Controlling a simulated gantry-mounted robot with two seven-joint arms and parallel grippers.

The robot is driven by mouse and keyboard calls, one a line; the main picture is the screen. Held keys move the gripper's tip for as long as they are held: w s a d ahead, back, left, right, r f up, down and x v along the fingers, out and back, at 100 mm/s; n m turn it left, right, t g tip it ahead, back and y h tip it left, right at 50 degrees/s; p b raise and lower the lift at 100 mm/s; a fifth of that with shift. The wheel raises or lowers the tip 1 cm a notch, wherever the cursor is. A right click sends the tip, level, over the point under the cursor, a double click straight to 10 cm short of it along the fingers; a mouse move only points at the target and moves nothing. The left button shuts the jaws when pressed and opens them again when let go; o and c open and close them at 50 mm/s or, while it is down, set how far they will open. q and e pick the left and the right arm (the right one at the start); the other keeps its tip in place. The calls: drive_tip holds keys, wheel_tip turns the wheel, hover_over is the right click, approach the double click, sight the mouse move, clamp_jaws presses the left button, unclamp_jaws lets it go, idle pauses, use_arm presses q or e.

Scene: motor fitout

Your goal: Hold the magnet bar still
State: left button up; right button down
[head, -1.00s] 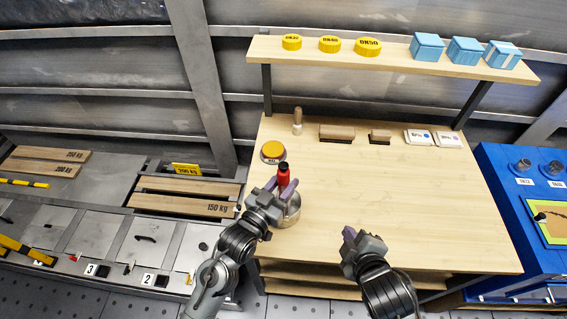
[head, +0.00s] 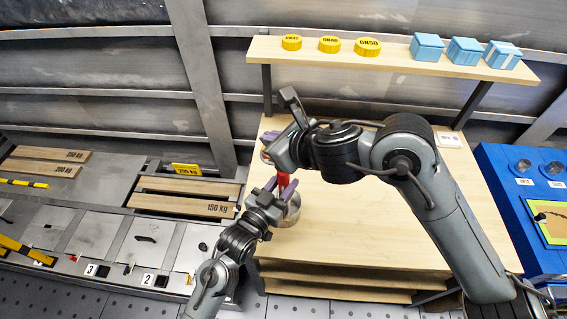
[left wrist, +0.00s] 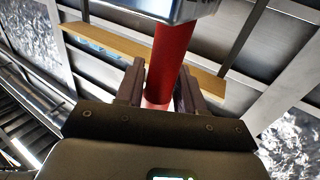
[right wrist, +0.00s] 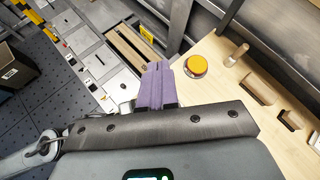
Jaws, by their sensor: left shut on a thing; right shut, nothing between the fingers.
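The magnet bar (head: 283,179) is a red upright rod near the left front of the wooden bench. My left gripper (head: 281,188) is shut on it; in the left wrist view the red rod (left wrist: 170,60) stands between the two fingers. A smooth grey part hides the rod's top end there.
A round metal pot (head: 290,214) sits beside the bar. In the right wrist view an orange button (right wrist: 197,66), a wooden peg (right wrist: 238,54) and brown blocks (right wrist: 259,88) stand on the bench. A shelf (head: 390,62) spans the back. The bench's front right is clear.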

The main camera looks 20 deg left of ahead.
drive_tip(key=shift+w+d+r+n+g+h, duration=0.1)
drive_tip(key=shift+w+d+r+n+h, duration=0.1)
drive_tip(key=shift+d+r+n+h, duration=0.55)
drive_tip(key=shift+w+d+r+n+g, duration=0.1)
drive_tip(key=shift+w+r+n, duration=0.25)
drive_tip(key=shift+n, duration=0.75)
drive_tip(key=shift+w+d+r+n+g+h, duration=0.1)
drive_tip(key=shift+d+r+n+h, duration=0.25)
drive_tip(key=shift+r+n, duration=0.45)
drive_tip(key=shift+f, duration=0.2)
drive_tip(key=shift+f, duration=4.35)
drive_tip(key=shift+f, duration=0.1)
drive_tip(key=shift+f, duration=0.3)
drive_tip(key=shift+f, duration=0.85)
drive_tip(key=shift+r, duration=1.2)
